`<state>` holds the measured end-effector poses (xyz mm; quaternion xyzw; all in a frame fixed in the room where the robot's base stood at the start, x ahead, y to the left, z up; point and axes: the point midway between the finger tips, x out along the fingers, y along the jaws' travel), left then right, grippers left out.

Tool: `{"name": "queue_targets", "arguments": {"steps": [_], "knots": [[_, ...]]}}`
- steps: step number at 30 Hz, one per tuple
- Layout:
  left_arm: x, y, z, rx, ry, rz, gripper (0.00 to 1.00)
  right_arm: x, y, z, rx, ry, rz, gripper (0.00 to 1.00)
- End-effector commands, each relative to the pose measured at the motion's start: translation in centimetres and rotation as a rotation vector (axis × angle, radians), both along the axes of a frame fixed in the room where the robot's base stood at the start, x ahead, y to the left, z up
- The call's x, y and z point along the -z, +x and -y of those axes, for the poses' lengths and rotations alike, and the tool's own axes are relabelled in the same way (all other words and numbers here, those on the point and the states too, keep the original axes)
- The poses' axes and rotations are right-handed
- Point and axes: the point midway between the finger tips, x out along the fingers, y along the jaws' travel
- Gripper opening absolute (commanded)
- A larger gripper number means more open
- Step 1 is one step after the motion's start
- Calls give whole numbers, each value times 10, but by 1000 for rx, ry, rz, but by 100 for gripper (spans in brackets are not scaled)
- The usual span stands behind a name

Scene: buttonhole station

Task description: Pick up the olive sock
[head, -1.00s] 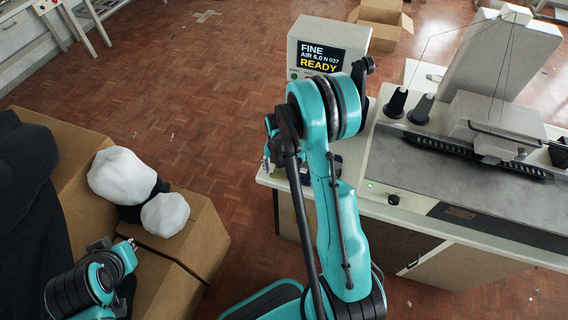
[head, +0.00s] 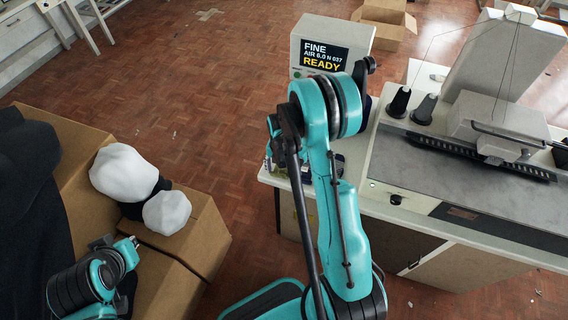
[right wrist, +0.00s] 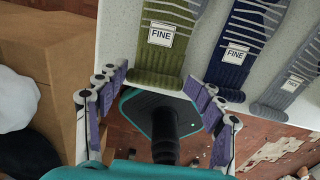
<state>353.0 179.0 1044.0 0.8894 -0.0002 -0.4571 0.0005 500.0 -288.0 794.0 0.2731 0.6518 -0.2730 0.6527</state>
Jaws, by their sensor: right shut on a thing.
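The olive sock (right wrist: 160,60), with a white FINE label, lies on the pale table top in the right wrist view, its near end at the edge. My right gripper (right wrist: 156,76) has its purple-padded fingers on either side of that near end and is shut on it. In the head view my teal right arm covers most of that spot. A navy sock (right wrist: 238,45) with a FINE label lies to its right, and a grey-blue sock (right wrist: 290,85) lies further right. My left arm is at the lower left of the head view; its gripper's jaws cannot be made out.
A display (head: 323,58) reading READY stands behind my right arm. A machine (head: 490,125) with thread cones fills the right side. Cardboard boxes (head: 205,240) with white and dark rounded bundles (head: 124,172) stand at the left. Open floor lies between.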

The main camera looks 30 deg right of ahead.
Motion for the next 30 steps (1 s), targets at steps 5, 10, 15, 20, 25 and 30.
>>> {"name": "queue_targets", "arguments": {"steps": [5, 10, 15, 20, 25, 30], "knots": [[-3, 0, 0, 0, 0, 0, 0, -6, -1, 1, 1, -3, -3, 39], [-12, 0, 0, 0, 0, 0, 0, -29, -1, 1, 1, -2, -2, 0], [-22, 0, 0, 0, 0, 0, 0, -56, -23, 8, 5, -1, -1, 0], [-31, 0, 0, 0, 0, 0, 0, -79, -58, 19, 4, -1, -1, 0], [-38, 0, 0, 0, 0, 0, 0, -98, -89, 29, 4, -1, -1, 0], [-42, 0, 0, 0, 0, 0, 0, -107, -106, 35, 3, -1, -1, 0]]}}
